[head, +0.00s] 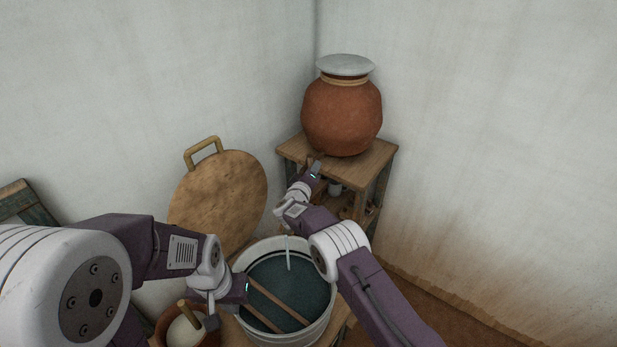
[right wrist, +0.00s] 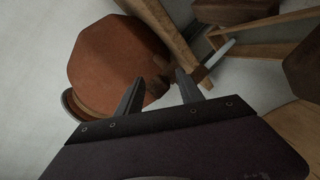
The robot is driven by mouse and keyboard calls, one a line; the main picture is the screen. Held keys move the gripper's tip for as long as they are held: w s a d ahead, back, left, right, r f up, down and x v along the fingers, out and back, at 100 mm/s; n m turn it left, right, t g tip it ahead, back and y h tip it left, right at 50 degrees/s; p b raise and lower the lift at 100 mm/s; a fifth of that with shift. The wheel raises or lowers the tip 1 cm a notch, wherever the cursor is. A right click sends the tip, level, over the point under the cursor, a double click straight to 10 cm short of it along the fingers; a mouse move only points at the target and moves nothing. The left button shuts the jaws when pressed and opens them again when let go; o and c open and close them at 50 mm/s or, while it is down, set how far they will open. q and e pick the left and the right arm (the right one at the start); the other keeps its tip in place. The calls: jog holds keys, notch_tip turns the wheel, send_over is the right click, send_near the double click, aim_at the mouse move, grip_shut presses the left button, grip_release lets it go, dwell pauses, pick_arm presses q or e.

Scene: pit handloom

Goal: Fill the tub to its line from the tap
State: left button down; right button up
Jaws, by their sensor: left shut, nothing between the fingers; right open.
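The pale tub (head: 326,322) stands low in front of the stand, with dark teal liquid (head: 277,278) below its rim. Two brown sticks (head: 283,300) lie across it. A thin pale streak (head: 289,255) over the liquid looks like a falling stream; its top is behind my right arm. The clay pot (head: 340,112) sits on the stand; no tap shows clearly. My right gripper (head: 316,163) is at the pot's lower front, open in the right wrist view (right wrist: 160,92), near the pot (right wrist: 112,62). My left gripper (head: 242,290) is shut at the tub's left rim, its fingertips indistinct.
A wooden stand (head: 378,156) bears the pot, with a small pale cup (head: 335,188) beneath its top. A round tan board (head: 222,195) with a handle leans on the left wall. A brown bowl (head: 166,324) is left of the tub. Walls close the corner behind.

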jog(key=b+v, duration=0.2)
jog(key=v, duration=0.6)
jog(key=shift+s, duration=0.2)
jog(key=shift+r, duration=0.15)
jog(key=shift+a, duration=0.1)
dwell(0.5)
